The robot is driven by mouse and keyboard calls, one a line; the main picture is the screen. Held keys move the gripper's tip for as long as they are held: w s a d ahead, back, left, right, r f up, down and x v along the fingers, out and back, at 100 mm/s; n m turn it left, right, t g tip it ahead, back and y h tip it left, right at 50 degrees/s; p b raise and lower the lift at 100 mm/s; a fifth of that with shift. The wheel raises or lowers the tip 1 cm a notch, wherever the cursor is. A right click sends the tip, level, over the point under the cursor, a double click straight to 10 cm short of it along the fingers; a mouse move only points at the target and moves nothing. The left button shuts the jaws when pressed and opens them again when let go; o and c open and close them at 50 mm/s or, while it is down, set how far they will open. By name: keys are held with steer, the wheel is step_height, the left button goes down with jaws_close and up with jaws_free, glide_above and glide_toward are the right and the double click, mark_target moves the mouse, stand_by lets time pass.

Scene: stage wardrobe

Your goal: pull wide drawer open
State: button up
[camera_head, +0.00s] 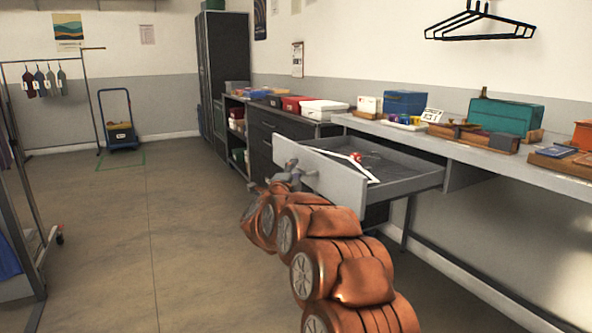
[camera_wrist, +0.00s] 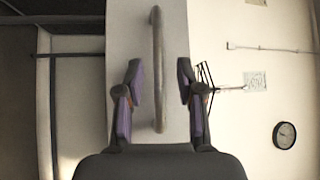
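The wide drawer (camera_head: 333,175) under the right-hand worktop is pulled well out, its pale grey front toward the aisle. A white hanger (camera_head: 352,163) and a small red item (camera_head: 361,158) lie inside. In the wrist view, the drawer front (camera_wrist: 174,30) is a pale band with a grey bar handle (camera_wrist: 157,70) upright in the picture. My gripper (camera_wrist: 160,85) is open, with purple-padded fingers on either side of the handle and clear gaps to both. In the head view my gripper (camera_head: 290,168) is at the drawer front; the handle is hard to make out there.
The worktop (camera_head: 500,165) carries a blue box (camera_head: 405,102), a teal box (camera_head: 505,116) and small items. A dark drawer cabinet (camera_head: 262,138) stands beyond the drawer. A garment rack (camera_head: 25,245) stands left, a blue trolley (camera_head: 121,138) far back. The floor between is clear.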

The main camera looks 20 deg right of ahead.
steer(key=v, duration=0.9)
steer(key=shift+s, duration=0.2)
steer(key=shift+a+f, duration=0.1)
steer(key=shift+a, duration=0.05)
steer(key=s+a+r+n+y+p, duration=0.3)
steer(key=a+r+n+y+p, duration=0.9)
steer(key=a, duration=0.3)
steer(key=s+a+r+n+g+y+p, duration=0.1)
steer(key=s+a+n+g+y+p, duration=0.15)
steer(key=s+a+n+p, duration=0.35)
steer(key=s+d+r+n+g+p, duration=0.2)
steer(key=s+g+p, duration=0.2)
steer(key=s, duration=1.1)
steer(key=s+d+r+n+g+h+p, duration=0.1)
steer(key=s+d+r+n+g+p, duration=0.1)
steer(key=s+g+p, duration=0.3)
steer(key=s+d+r+n+g+p, duration=0.2)
steer(key=s+p, duration=0.9)
steer(key=s, duration=1.4)
steer(key=d+r+g, duration=0.1)
steer(key=d+g, duration=0.1)
steer(key=g, duration=0.1)
steer(key=shift+d+n+h, duration=0.25)
steer(key=shift+n+h, duration=0.05)
steer(key=shift+h, duration=0.05)
